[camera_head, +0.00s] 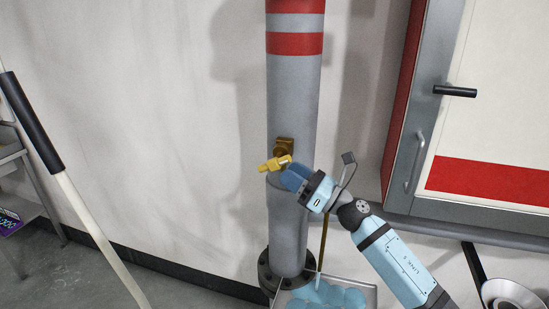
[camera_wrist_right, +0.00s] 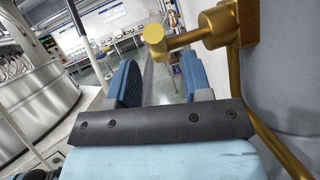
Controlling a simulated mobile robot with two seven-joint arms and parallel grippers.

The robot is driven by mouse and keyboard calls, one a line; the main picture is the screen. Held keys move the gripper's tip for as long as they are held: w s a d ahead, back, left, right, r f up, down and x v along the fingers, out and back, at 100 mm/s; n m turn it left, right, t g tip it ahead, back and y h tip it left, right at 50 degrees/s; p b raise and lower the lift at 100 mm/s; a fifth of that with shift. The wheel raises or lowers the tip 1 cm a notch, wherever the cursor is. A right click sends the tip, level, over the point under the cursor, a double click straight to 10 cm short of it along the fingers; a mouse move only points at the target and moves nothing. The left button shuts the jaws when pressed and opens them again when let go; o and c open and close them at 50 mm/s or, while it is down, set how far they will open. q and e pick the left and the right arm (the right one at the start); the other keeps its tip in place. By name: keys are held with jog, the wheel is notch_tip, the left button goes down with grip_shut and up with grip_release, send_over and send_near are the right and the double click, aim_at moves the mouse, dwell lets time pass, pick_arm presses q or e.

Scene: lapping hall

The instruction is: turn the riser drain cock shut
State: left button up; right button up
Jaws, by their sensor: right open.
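The grey riser (camera_head: 292,90) stands upright with red bands. The brass drain cock (camera_head: 284,147) sits on its front, with a yellow-gold handle (camera_head: 273,164) pointing to the left. My right gripper (camera_head: 290,176) is just below and right of the handle, its blue fingers partly overlapping the cock's lower side. In the right wrist view, the fingers (camera_wrist_right: 160,80) are apart with nothing between them. The handle's round end (camera_wrist_right: 153,34) is beyond the fingertips, above the gap, and the cock body (camera_wrist_right: 220,24) is to the right. Contact cannot be told. My left gripper is not in view.
A thin brass pipe (camera_head: 323,240) runs down to a clear bin (camera_head: 368,292) holding pale blue rounded shapes. A cabinet (camera_head: 480,110) with a black handle stands right. A pale pole with a black grip (camera_head: 30,122) leans at left. The wall left of the riser is bare.

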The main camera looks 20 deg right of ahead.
aim_at(275, 163)
jog(key=p+x, duration=0.1)
jog(key=x, duration=0.4)
jog(key=shift+w+a, duration=0.1)
grip_shut()
